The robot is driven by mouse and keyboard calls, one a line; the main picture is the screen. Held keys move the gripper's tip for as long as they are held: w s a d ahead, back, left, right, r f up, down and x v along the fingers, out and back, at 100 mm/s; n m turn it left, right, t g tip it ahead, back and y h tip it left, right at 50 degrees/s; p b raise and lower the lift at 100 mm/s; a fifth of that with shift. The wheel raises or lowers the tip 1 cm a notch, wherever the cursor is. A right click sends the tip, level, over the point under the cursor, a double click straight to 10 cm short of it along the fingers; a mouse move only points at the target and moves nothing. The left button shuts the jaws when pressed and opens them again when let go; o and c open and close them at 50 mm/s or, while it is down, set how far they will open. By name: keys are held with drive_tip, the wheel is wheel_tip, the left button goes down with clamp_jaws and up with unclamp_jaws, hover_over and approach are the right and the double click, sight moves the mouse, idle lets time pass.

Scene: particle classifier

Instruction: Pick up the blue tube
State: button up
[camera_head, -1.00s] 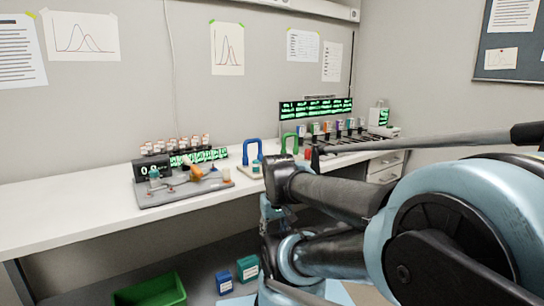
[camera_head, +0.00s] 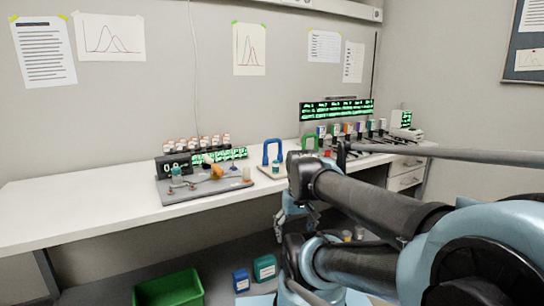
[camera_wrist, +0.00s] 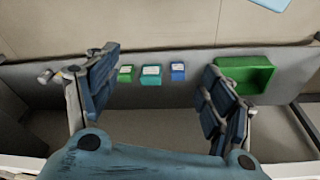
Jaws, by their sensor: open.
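A blue inverted-U tube (camera_head: 272,151) stands on the white bench, right of the grey instrument board. A similar green tube (camera_head: 309,141) stands to its right, partly hidden by my arm. Small coloured items (camera_head: 347,130) stand in a row farther right, too small to identify. My gripper (camera_wrist: 158,78) is open and empty in the wrist view, with its fingers spread wide. It points down toward the area below the bench. The blue tube is not visible in the wrist view.
A green bin (camera_head: 168,289), a blue box (camera_head: 241,280) and a teal box (camera_head: 264,268) sit below the bench. The grey board (camera_head: 180,198) bears small instruments, with a vial rack behind. The left of the bench (camera_head: 75,212) is clear. My arm covers the right foreground.

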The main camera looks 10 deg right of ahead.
drive_tip(key=shift+o, duration=1.2)
drive_tip(key=w+r+n+y, duration=0.1)
drive_tip(key=w+r+n, duration=0.1)
drive_tip(key=w+r, duration=1.4)
drive_tip(key=w, duration=0.4)
drive_tip(key=shift+d+r+t, duration=0.2)
drive_tip(key=shift+r+t, duration=0.2)
drive_tip(key=w+d+r+n+t, duration=0.1)
drive_tip(key=w+r, duration=0.3)
drive_tip(key=w, duration=0.6)
drive_tip(key=w+d+r+n, duration=0.15)
drive_tip(key=w+r, duration=0.25)
drive_tip(key=w, duration=0.6)
drive_tip(key=shift+m+y, duration=0.3)
drive_tip(key=shift+m, duration=0.05)
drive_tip(key=shift+x, duration=8.5)
drive_tip(key=shift+d, duration=0.1)
drive_tip(key=c, duration=0.8)
